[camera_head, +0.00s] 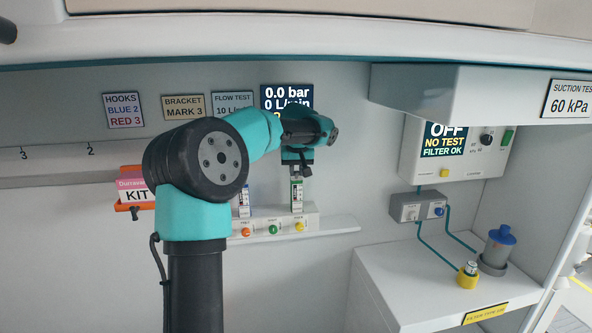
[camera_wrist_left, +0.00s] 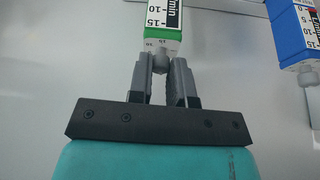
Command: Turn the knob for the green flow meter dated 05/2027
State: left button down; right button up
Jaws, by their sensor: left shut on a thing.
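The green flow meter (camera_head: 297,196) stands upright on the white manifold (camera_head: 315,222) in the head view. In the left wrist view its green end and printed scale (camera_wrist_left: 163,38) show close up. The date is not readable. My left gripper (camera_wrist_left: 160,72) is shut on a small grey knob (camera_wrist_left: 160,54) at the end of the green meter. In the head view this gripper (camera_head: 303,172) is just above the meter, partly hidden by my arm. A blue flow meter (camera_wrist_left: 296,34) is beside it, apart from the fingers. My right gripper is not in view.
The manifold front has orange (camera_head: 246,232), green (camera_head: 273,230) and yellow (camera_head: 299,227) buttons. A display (camera_head: 287,97) reads 0.0 bar. A suction unit (camera_head: 455,150) and grey-blue canister (camera_head: 498,247) are right.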

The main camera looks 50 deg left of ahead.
pick_arm(q)
jog(key=n, duration=0.2)
jog(key=n+g, duration=0.1)
jog(key=n, duration=0.1)
jog(key=n+g+y, duration=0.1)
jog(key=n, duration=0.1)
jog(key=shift+w+d, duration=0.1)
jog(key=shift+w, duration=0.15)
jog(key=n+g, duration=0.1)
jog(key=n, duration=0.2)
jog(key=n+g, duration=0.1)
jog(key=n, duration=0.2)
jog(key=shift+w+n+g+h, duration=0.2)
jog(key=shift+n+g+h, duration=0.1)
jog(key=shift+n, duration=0.1)
jog(key=c, duration=1)
grip_release()
jog(key=shift+c, duration=0.2)
jog(key=v, duration=0.7)
jog(key=shift+r, duration=0.2)
